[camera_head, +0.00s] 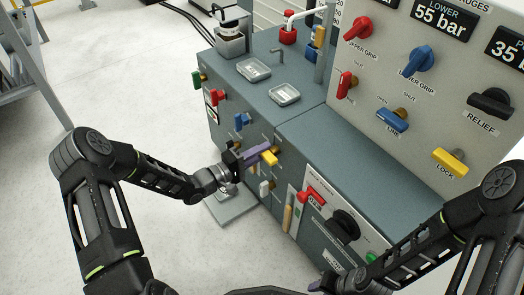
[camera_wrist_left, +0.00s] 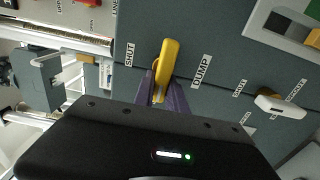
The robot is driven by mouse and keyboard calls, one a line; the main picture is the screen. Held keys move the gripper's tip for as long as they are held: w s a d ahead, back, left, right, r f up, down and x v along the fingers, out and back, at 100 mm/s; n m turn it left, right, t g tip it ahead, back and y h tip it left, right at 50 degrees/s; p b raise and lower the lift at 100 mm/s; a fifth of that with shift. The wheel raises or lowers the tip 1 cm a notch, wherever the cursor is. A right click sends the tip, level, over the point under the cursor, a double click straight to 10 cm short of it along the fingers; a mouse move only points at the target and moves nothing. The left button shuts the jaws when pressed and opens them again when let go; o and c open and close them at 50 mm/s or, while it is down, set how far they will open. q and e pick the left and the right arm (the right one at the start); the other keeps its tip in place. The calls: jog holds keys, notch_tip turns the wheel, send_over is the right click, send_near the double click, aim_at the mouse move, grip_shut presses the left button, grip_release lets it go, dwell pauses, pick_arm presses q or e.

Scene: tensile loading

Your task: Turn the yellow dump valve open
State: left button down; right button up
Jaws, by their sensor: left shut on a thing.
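The yellow dump valve handle (camera_head: 269,158) sticks out from the front of the grey-green cabinet. It also shows in the left wrist view (camera_wrist_left: 168,58), lying between the labels SHUT and DUMP, with its long side nearly upright in that picture and leaning slightly right. My left gripper (camera_head: 258,153) is at the handle, its purple fingers shut on it from either side. In the left wrist view the fingers (camera_wrist_left: 162,90) hold the handle's lower part, and the dark gripper body hides what lies below. Purple at the bottom edge belongs to my right gripper (camera_head: 318,285); its jaws are not clear.
Green, red and blue valve handles (camera_head: 242,121) line the cabinet front left of the dump valve. A white handle (camera_head: 265,188) sits just below it, close to my left gripper. A red lever (camera_head: 308,195) and black knob (camera_head: 343,226) are to the right.

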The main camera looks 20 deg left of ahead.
pick_arm(q)
jog(key=c, duration=1.4)
grip_release()
jog(key=shift+o, duration=0.2)
jog(key=shift+a, duration=0.1)
jog(key=p+v, duration=0.1)
jog(key=v, duration=0.6)
jog(key=shift+s+p, duration=0.3)
jog(key=shift+p, duration=0.05)
jog(key=shift+a, duration=0.15)
